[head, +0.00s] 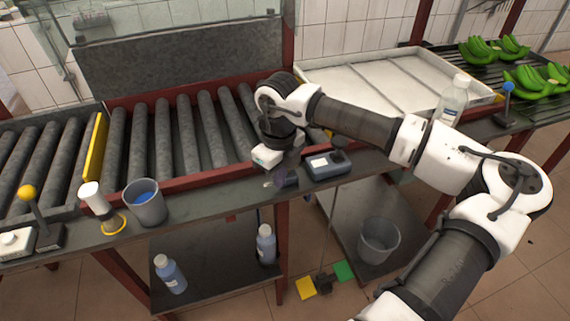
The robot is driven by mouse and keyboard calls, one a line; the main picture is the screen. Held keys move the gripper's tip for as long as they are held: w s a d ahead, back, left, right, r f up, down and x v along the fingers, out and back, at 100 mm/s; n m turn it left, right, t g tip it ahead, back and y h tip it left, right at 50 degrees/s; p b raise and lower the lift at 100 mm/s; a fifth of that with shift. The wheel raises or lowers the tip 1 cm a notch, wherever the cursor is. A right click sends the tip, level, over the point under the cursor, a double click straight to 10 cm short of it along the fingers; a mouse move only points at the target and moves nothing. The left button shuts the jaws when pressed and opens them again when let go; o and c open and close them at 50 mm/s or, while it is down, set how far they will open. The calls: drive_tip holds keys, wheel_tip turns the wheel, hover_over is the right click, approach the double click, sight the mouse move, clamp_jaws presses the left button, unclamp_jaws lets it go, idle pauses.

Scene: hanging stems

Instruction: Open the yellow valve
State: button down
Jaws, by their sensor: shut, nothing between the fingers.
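At the far left of the head view, a lever with a yellow ball knob (26,193) stands on a dark base on the front ledge. It is the yellow item most like a valve handle, and it leans up to the left. A second lever with a blue ball knob (508,88) stands far to the right. My gripper (272,183) points down over the front ledge near the middle, well to the right of the yellow lever. It is shut and empty. My wrist and forearm hide part of the rollers and ledge behind them.
A grey cup with blue contents (147,207) and a white-topped item with a yellow ring (95,200) stand near the yellow lever. A dark device (328,164) sits right of my gripper. Rollers (160,140) lie behind. A bottle (453,103) stands at right.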

drive_tip(key=shift+w, duration=0.1)
idle(0.3)
drive_tip(key=shift+w+a+b, duration=0.15)
drive_tip(key=shift+w+a, duration=0.1)
drive_tip(key=shift+w, duration=0.25)
drive_tip(key=shift+w+a+b, duration=0.15)
drive_tip(key=shift+w+a, duration=0.1)
drive_tip(key=shift+w, duration=0.35)
drive_tip(key=shift+w+a, duration=0.1)
drive_tip(key=shift+w, duration=0.1)
drive_tip(key=shift+w+b, duration=0.15)
drive_tip(key=shift+b, duration=0.25)
drive_tip(key=shift+w+a, duration=0.1)
drive_tip(key=shift+w, duration=0.35)
